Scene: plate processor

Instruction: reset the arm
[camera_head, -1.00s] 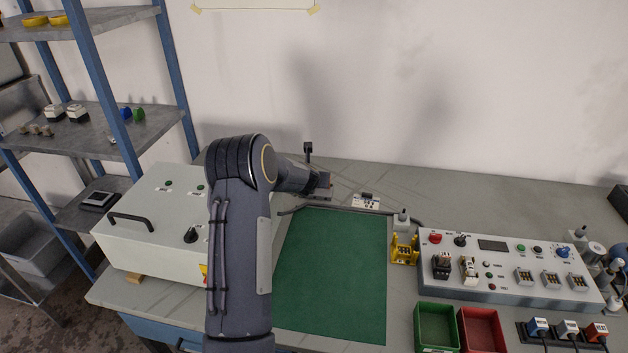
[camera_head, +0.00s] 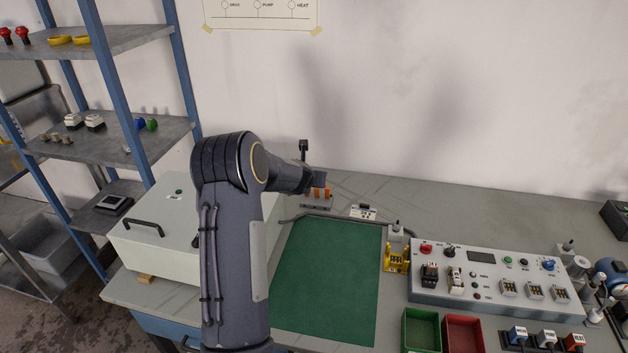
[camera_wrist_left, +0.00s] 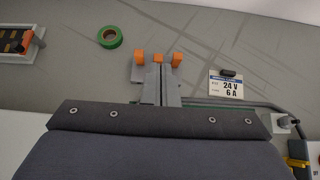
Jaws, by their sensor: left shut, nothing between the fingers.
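My left arm rises from the bottom of the head view and bends toward the back of the bench. Its gripper (camera_head: 320,179) is over the back of the bench, just beyond the green mat (camera_head: 330,275). In the left wrist view the two grey fingers (camera_wrist_left: 160,75) are together with nothing between them. A grey piece with orange levers (camera_wrist_left: 177,59) lies behind the fingertips; it also shows below the gripper in the head view (camera_head: 317,194). I cannot tell whether the fingers touch it. My right gripper is in neither view.
A pale cabinet (camera_head: 150,237) stands left, beside blue-framed shelves (camera_head: 110,95). On the right are a control panel (camera_head: 495,277), a yellow holder (camera_head: 396,259), a green bin (camera_head: 420,330) and a red bin (camera_head: 463,334). A green tape roll (camera_wrist_left: 110,38) lies on the bench. The mat is clear.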

